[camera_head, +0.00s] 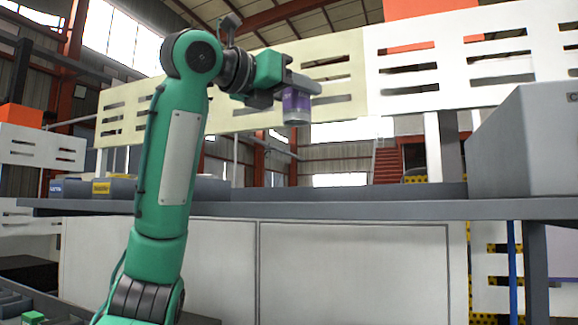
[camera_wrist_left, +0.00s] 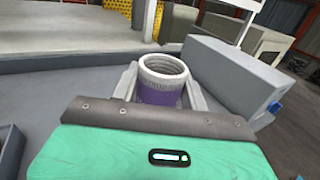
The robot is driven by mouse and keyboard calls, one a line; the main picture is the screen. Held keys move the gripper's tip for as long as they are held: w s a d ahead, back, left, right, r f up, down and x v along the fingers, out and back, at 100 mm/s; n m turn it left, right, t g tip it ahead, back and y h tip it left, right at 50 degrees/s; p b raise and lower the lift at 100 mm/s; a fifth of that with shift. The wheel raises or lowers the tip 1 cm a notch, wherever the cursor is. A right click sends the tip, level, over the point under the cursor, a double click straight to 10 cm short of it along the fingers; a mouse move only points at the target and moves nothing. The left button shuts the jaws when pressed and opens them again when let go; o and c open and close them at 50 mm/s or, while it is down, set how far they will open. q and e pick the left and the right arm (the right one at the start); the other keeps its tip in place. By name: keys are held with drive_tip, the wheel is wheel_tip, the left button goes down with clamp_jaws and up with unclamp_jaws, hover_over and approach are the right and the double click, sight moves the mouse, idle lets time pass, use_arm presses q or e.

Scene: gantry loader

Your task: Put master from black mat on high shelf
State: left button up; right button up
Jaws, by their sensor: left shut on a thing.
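My left gripper (camera_head: 304,87) is shut on the master (camera_head: 296,105), a purple cylinder with a pale, ribbed end. It holds the master in the air, above the long grey high shelf (camera_head: 330,208) and apart from it. In the left wrist view, the master (camera_wrist_left: 161,80) sits between the two grey fingers, and its open, white-rimmed end faces the camera. The shelf's grey surface (camera_wrist_left: 60,95) lies below. I cannot make out the black mat. My right gripper is not in view.
A large grey box (camera_head: 525,145) stands on the right of the shelf. Small grey bins with yellow and blue labels (camera_head: 101,187) stand at its left. Slotted panels (camera_head: 330,70) rise behind. The shelf's middle looks clear.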

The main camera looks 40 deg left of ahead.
use_arm(q)
drive_tip(key=shift+w+d+f+p, duration=0.15)
drive_tip(key=shift+f+p, duration=0.3)
drive_tip(key=shift+f, duration=2.25)
drive_tip(key=shift+w+a+f+p, duration=0.1)
drive_tip(key=shift+f+p, duration=0.35)
drive_tip(key=shift+f, duration=2.2)
drive_tip(key=shift+s+f, duration=0.15)
drive_tip(key=shift+f, duration=1)
drive_tip(key=shift+d+f, duration=0.1)
drive_tip(key=shift+f, duration=0.1)
drive_tip(key=o, duration=1.2)
drive_tip(key=shift+o, duration=0.2)
drive_tip(key=shift+r, duration=0.15)
